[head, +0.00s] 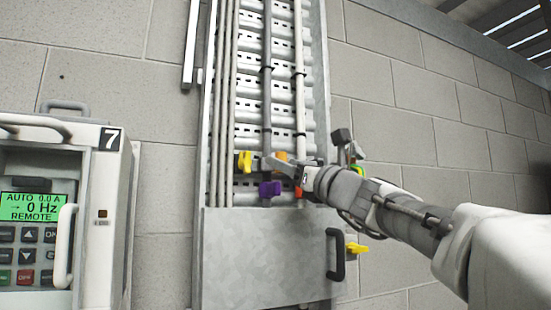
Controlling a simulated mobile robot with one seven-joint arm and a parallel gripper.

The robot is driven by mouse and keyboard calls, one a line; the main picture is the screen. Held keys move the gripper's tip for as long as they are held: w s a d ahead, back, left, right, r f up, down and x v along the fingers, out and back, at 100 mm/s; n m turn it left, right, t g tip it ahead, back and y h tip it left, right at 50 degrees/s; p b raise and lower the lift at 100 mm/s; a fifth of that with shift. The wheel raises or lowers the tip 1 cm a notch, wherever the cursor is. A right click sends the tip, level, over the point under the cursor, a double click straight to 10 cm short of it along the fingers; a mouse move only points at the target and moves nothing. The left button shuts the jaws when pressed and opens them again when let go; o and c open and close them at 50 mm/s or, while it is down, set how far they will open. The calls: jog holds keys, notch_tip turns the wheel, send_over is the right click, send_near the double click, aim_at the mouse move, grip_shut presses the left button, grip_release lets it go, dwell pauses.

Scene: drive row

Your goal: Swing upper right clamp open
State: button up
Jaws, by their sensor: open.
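Small coloured clamps sit on the vertical cable ladder (250,105). A yellow clamp (244,161) is at the upper left and a purple clamp (270,189) is below and to its right. An orange part (281,157), seemingly the upper right clamp, shows just behind my gripper; most of it is hidden. A red-orange piece (298,191) shows below it. My gripper (275,163) reaches in from the right, open, with its fingers over the ladder between the yellow and orange parts. I cannot tell whether it touches the orange clamp or how far that clamp is swung.
A grey metal cover (262,255) with a black handle (336,254) closes the ladder's lower part. A yellow lever (357,248) is beside it. A drive cabinet (104,215) marked 7 stands at left. Thin conduits (226,100) run along the ladder's left side.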

jog(key=shift+w+a+r, duration=0.2)
jog(key=shift+w, duration=0.15)
grip_shut()
dwell(1.3)
